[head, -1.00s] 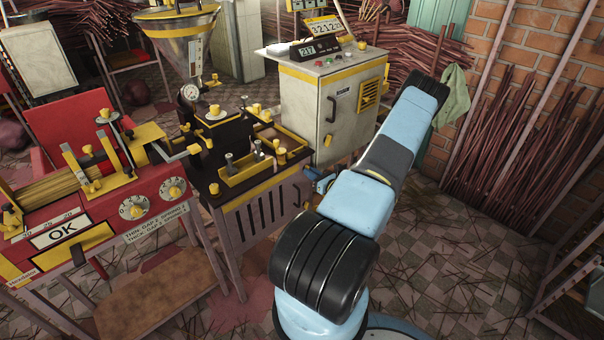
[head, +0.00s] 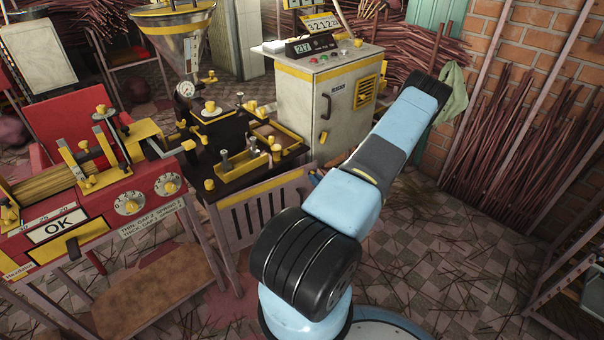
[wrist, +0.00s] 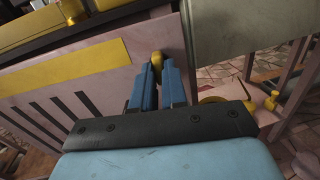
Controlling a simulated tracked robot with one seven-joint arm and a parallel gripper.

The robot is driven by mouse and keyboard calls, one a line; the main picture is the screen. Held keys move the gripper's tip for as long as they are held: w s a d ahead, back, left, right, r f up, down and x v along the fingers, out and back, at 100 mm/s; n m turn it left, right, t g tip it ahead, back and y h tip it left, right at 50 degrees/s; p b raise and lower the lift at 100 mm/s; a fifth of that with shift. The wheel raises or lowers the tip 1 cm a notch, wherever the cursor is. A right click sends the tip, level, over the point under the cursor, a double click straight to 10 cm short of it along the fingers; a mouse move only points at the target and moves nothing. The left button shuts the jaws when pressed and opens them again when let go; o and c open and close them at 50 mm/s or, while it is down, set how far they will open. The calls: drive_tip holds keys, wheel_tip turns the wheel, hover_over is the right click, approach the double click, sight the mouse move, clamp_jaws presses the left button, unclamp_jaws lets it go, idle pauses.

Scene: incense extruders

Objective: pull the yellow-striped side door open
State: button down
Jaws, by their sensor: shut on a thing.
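The yellow-striped side door (head: 262,208) is a pale pink panel with dark vertical slots and a yellow band, below the dark tabletop of the middle machine. Its right end stands out from the machine, so it looks partly open. In the wrist view the door (wrist: 168,42) fills the left, with its free edge near the middle. My gripper (wrist: 157,68) has its blue fingers shut on the door's yellow knob (wrist: 157,57), near that edge. In the head view my arm hides most of the gripper and the knob.
The grey control cabinet (head: 340,118) stands just behind the door's free end. The red machine marked OK (head: 95,215) is to the left, with a brown board (head: 150,290) below. Tiled floor (head: 440,260) with scattered sticks is open to the right.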

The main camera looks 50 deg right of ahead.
drive_tip(key=s+a+h, duration=0.1)
drive_tip(key=s+a, duration=0.4)
drive_tip(key=s, duration=0.4)
drive_tip(key=shift+s, duration=0.25)
drive_tip(key=c, duration=1.2)
unclamp_jaws()
drive_tip(key=shift+w, duration=0.1)
drive_tip(key=shift+o, duration=0.2)
drive_tip(key=shift+m, duration=0.3)
drive_tip(key=v, duration=1.4)
drive_tip(key=shift+r, duration=0.15)
